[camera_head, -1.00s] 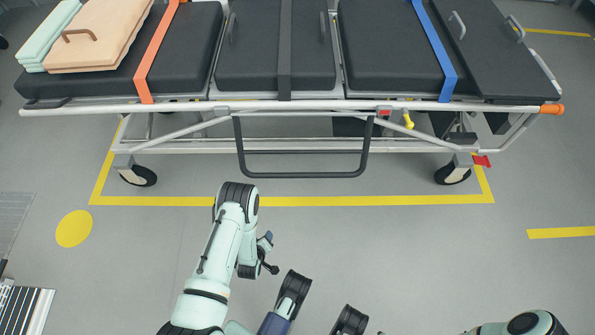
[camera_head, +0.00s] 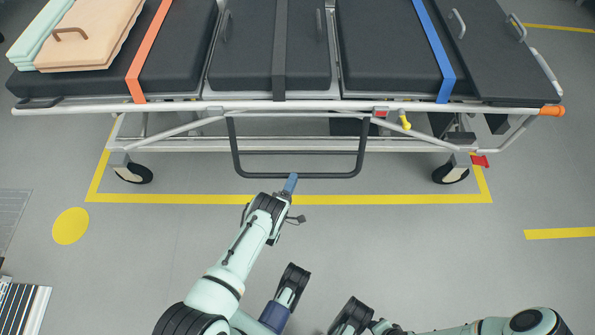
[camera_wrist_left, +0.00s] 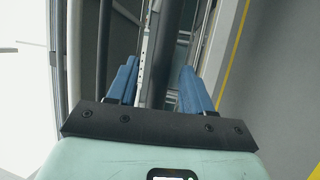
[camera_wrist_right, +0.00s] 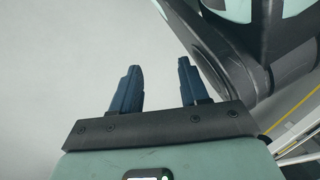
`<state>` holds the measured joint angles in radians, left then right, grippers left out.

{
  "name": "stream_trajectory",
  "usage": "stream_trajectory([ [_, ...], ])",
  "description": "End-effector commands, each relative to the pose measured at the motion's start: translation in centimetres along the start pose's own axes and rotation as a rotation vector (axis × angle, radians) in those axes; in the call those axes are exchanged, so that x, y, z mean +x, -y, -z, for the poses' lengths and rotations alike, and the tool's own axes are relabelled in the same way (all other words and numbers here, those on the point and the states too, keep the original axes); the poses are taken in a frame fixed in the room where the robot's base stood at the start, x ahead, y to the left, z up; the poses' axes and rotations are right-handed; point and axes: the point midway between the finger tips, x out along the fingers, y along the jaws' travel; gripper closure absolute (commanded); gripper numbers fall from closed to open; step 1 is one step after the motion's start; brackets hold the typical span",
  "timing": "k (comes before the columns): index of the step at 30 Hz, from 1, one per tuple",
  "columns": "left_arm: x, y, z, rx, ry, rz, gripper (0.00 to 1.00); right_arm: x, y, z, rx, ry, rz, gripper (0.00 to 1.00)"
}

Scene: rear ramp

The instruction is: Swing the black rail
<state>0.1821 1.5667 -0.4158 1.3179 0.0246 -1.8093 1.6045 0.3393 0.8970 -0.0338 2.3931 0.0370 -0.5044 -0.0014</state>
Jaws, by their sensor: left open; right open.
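The black rail (camera_head: 237,150) is a U-shaped bar hanging from the near side of a stretcher (camera_head: 190,108). My left gripper (camera_head: 291,184) is at the middle of its lower bar in the head view. In the left wrist view my left gripper (camera_wrist_left: 157,85) is open, and a dark bar, seemingly the black rail (camera_wrist_left: 165,50), runs between its blue fingers. Whether they touch it cannot be told. My right gripper (camera_wrist_right: 158,85) is open and empty in the right wrist view, above plain grey floor.
The stretcher stands on wheels (camera_head: 450,173) inside a yellow floor outline (camera_head: 380,199). A yellow handle (camera_head: 405,122) and a red pedal (camera_head: 480,160) are on its right side. Folded blankets (camera_head: 95,35) lie on its left end. The floor in front is clear.

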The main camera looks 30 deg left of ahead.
Motion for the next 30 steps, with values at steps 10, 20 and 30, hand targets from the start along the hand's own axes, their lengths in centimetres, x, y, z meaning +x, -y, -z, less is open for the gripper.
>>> stream_trajectory([
  [10, 4.6, 0.1, 0.0, 0.001, 0.001, 0.000, 0.49, 1.6, -2.0, -2.5, 0.026, 0.090, -0.039, 0.55],
  [20, 4.9, 0.0, 0.0, 0.001, 0.000, 0.002, 0.49, 1.7, -2.1, -2.7, 0.027, 0.096, -0.042, 0.55],
  [30, 4.8, 0.0, 0.0, 0.001, 0.000, 0.003, 1.00, 1.6, -2.1, -2.6, 0.026, 0.094, -0.040, 0.55],
])
